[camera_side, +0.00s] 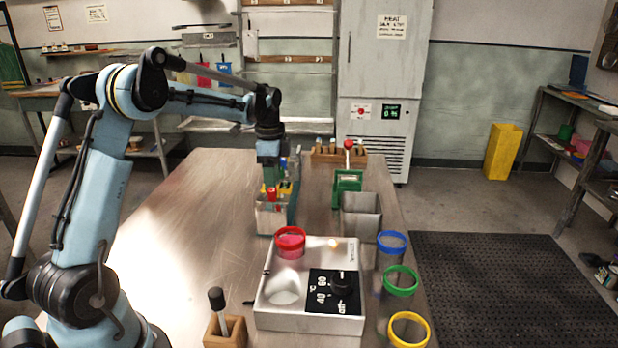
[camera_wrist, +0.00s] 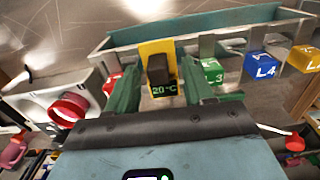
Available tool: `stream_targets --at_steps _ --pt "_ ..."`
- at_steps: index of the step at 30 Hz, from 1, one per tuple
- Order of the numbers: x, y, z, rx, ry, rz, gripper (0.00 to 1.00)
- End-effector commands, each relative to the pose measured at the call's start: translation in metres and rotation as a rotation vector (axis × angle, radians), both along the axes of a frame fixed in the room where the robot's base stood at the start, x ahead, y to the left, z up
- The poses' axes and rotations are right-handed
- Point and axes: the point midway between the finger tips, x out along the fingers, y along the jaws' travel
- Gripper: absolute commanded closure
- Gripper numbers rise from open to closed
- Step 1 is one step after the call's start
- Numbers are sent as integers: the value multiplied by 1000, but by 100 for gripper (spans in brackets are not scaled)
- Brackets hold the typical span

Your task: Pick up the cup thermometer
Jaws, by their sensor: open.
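A small black device with a green "20°C" readout, seemingly the cup thermometer, shows in the wrist view (camera_wrist: 160,72). It stands upright in front of a yellow plate (camera_wrist: 148,48) and between the two green fingers of my gripper (camera_wrist: 160,86). The fingers are apart, with a gap visible on each side of the device. In the side view my gripper (camera_side: 271,178) points down over a metal rack (camera_side: 273,217) of coloured pieces. The device is not clear there.
Red, green, blue and yellow labelled blocks (camera_wrist: 262,65) sit close beside the fingers along the rack. A hotplate (camera_side: 280,315) with a red-rimmed cup (camera_side: 290,241) is in front. Several coloured-rim cups (camera_side: 401,281) stand right. A wooden holder (camera_side: 225,332) holds a black-handled tool.

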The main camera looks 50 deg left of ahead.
Motion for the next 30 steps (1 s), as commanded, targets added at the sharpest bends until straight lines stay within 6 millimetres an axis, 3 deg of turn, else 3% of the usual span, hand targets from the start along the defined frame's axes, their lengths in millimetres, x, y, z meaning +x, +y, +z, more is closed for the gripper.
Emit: stream_targets --at_steps 6,14,22,30 --pt "0 -1 -23 0 0 0 48" --pt "0 -1 -25 0 0 0 48" --pt "0 -1 -24 0 0 0 88" --pt "0 -1 -23 0 0 0 89"
